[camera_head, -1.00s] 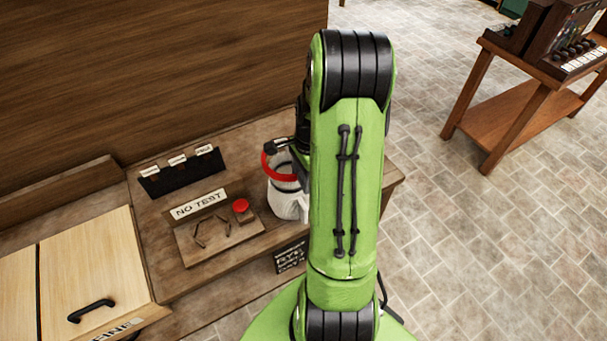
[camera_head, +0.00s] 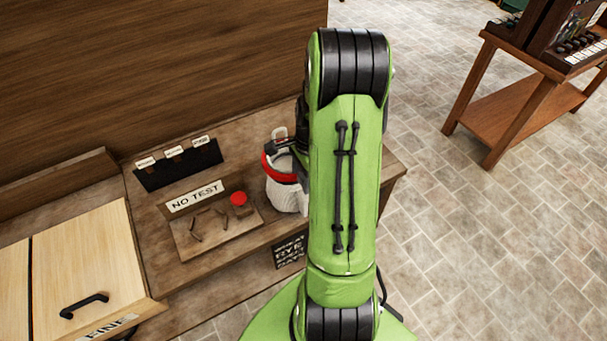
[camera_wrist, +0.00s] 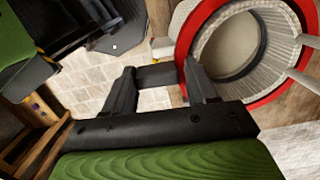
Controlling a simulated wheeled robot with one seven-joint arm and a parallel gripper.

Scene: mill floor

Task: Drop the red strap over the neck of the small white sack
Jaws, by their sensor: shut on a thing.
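The red strap (camera_head: 281,176) is a ring at the upper part of the small white sack (camera_head: 286,198), which stands upright near the bench's right end. In the wrist view the red strap (camera_wrist: 271,98) circles the pale open mouth of the sack (camera_wrist: 240,21). Whether it rests on the sack or hangs just around it, I cannot tell. My gripper (camera_wrist: 158,68) is shut on a dark block at the strap's side, beside the sack's mouth. In the head view my arm hides the right of the strap and sack.
A wooden wall (camera_head: 150,70) rises behind the bench. Tiled floor is open at right, before a wooden stand (camera_head: 525,100).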

